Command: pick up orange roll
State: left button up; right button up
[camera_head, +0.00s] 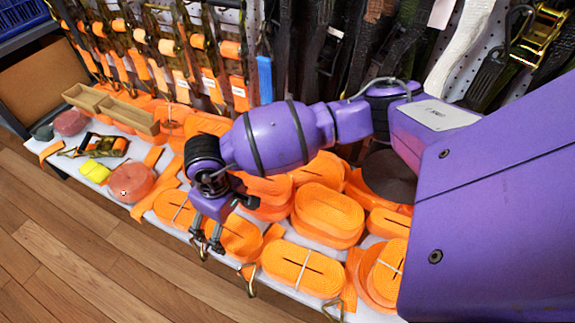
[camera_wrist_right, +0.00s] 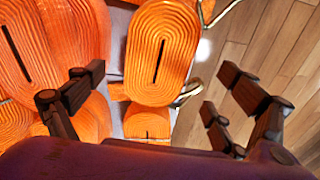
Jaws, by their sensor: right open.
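Several orange rolls of flat strap lie on the white shelf. One orange roll (camera_head: 302,268) lies near the front edge, right of my right gripper, and another (camera_head: 238,238) lies just beside the gripper. My right gripper (camera_head: 207,245) is open and empty, pointing down at the shelf's front edge. In the right wrist view, an oval orange roll (camera_wrist_right: 160,45) with a dark centre slot shows between the open fingers of my right gripper (camera_wrist_right: 161,75), with no visible contact. A larger orange roll (camera_wrist_right: 40,45) lies to its left. My left gripper is out of view.
Stacked orange rolls (camera_head: 328,212) crowd the shelf behind. A reddish roll (camera_head: 131,182), a yellow strap (camera_head: 95,171) and a ratchet buckle (camera_head: 105,146) lie to the left. Metal hooks (camera_head: 248,280) hang at the front edge. Straps hang on the back wall. The wooden floor (camera_head: 100,265) in front is clear.

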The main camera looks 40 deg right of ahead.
aim_at(232, 231)
jog(key=shift+f, duration=0.9)
notch_tip(232, 231, down, 4)
jog(key=b, duration=0.2)
jog(key=shift+w+d+f+b, duration=0.1)
jog(key=shift+w+f+b, duration=0.05)
jog(key=shift+f+b, duration=0.15)
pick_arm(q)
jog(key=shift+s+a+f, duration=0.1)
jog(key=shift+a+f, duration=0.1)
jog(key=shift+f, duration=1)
pick_arm(e)
jog(key=shift+r, duration=0.1)
jog(key=shift+c, duration=0.3)
jog(key=shift+w+r, duration=0.1)
jog(key=shift+w, duration=0.05)
jog(key=c, duration=1.7)
jog(key=shift+o, duration=0.2)
